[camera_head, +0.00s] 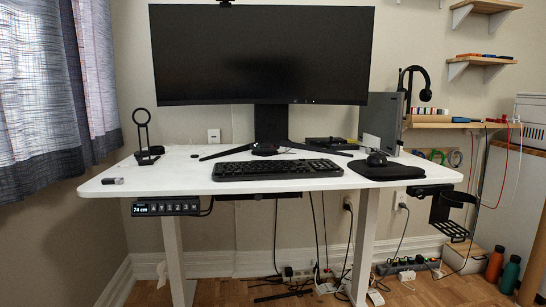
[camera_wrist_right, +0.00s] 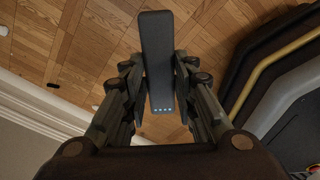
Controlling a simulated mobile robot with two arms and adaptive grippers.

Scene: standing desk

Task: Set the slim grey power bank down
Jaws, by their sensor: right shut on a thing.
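In the right wrist view the slim grey power bank (camera_wrist_right: 158,50) is a dark grey slab with rounded corners and a row of small lights at its near end. My right gripper (camera_wrist_right: 160,78) is shut on it, one finger on each long side. The power bank's far end sticks out past the fingertips. Wooden floor shows behind it, with no surface touching it in this view. The head view shows neither the power bank nor either gripper. My left gripper is in no view.
The white desk (camera_head: 190,170) bears a keyboard (camera_head: 278,169), a mouse (camera_head: 376,159) on a black mat (camera_head: 386,170), a monitor (camera_head: 262,55), a black ring stand (camera_head: 144,135) and a small item (camera_head: 112,181) at front left. Its front left is mostly bare.

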